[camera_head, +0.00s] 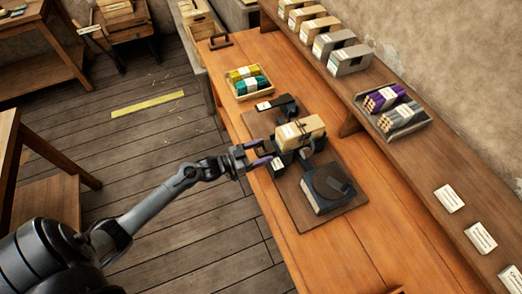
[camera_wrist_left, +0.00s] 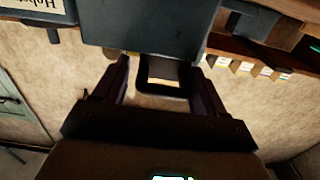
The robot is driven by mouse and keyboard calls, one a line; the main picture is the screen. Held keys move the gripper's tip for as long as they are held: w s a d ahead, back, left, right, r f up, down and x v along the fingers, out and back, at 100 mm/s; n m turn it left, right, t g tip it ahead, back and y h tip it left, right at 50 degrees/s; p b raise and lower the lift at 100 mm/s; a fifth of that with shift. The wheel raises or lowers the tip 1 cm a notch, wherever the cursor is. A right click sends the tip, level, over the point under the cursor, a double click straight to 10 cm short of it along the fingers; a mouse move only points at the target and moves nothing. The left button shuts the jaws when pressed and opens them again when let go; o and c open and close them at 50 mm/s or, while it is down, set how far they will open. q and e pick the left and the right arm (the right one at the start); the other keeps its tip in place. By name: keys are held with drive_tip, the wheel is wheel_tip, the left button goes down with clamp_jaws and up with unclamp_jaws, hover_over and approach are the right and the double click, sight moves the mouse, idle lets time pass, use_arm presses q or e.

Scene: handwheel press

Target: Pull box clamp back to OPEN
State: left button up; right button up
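A tan box (camera_head: 299,132) with a white label sits in a dark fixture on the brown base board (camera_head: 336,212) on the workbench. Dark metal parts that look like the box clamp (camera_head: 278,165) stand at the box's near left side; I cannot tell the clamp's exact position. My left gripper (camera_head: 258,154) is just left of them, with its fingers apart. In the left wrist view the open fingers (camera_wrist_left: 162,85) stand either side of a dark loop-shaped part (camera_wrist_left: 162,74) below a large dark block (camera_wrist_left: 150,28). Contact is unclear. My right gripper is out of view.
A dark round-topped unit (camera_head: 328,186) stands at the board's front, and a small black device (camera_head: 279,105) at its back. A tray of yellow and teal packs (camera_head: 248,81) is behind. A shelf with boxes (camera_head: 349,60) runs along the wall. The bench front is clear.

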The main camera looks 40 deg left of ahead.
use_arm(q)
drive_tip(key=shift+a, duration=0.1)
drive_tip(key=v, duration=1)
drive_tip(key=shift+s, duration=0.35)
drive_tip(key=shift+a, duration=0.1)
